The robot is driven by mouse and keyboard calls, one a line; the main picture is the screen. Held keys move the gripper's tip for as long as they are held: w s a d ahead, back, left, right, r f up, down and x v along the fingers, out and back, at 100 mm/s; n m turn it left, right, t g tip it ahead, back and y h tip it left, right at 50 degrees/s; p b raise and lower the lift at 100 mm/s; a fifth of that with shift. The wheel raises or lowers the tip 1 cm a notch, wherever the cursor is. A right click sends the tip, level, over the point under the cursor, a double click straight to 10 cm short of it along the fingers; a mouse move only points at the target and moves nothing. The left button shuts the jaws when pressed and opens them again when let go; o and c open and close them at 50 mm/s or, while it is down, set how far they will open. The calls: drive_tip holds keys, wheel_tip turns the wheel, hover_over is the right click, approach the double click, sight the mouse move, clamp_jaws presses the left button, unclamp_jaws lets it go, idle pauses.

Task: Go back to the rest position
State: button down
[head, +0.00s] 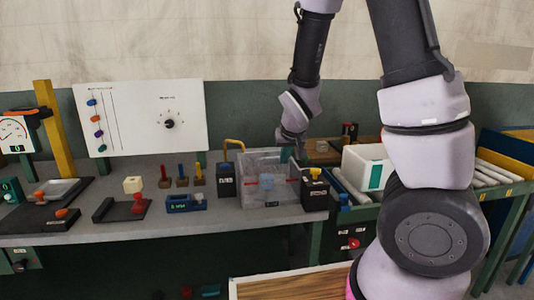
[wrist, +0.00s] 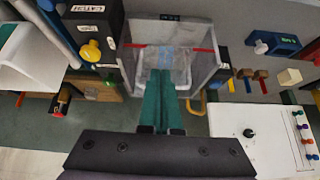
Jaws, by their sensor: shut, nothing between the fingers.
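My gripper shows in the wrist view (wrist: 160,75), its two green fingers pressed together with nothing between them. In the head view my arm reaches down from the top, and my gripper (head: 287,154) is at the back of the clear box (head: 250,198). In the wrist view the fingertips overlap the opening of this clear box (wrist: 205,70). I cannot tell whether they are inside it or above it. A pale bluish piece (head: 267,181) sits in the box, and a red line runs across its walls.
A black block labelled CATCH (wrist: 92,28) with a yellow knob stands close beside the box. A black block with a yellow handle (head: 226,180) is on the other side. A white bin (head: 362,165) stands right. A white panel (head: 145,118) rises behind the bench (head: 225,223).

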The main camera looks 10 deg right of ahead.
drive_tip(key=s+d+r+m+y, duration=0.1)
drive_tip(key=s+d+r+m, duration=0.1)
drive_tip(key=s+r, duration=0.8)
drive_tip(key=s+d+r+m, duration=0.1)
drive_tip(key=s+d+r, duration=0.2)
drive_tip(key=s+r, duration=0.7)
wheel_tip(320, 180, up, 3)
drive_tip(key=shift+d+r+m+y, duration=0.1)
drive_tip(key=shift+d+m+y, duration=0.3)
idle(0.3)
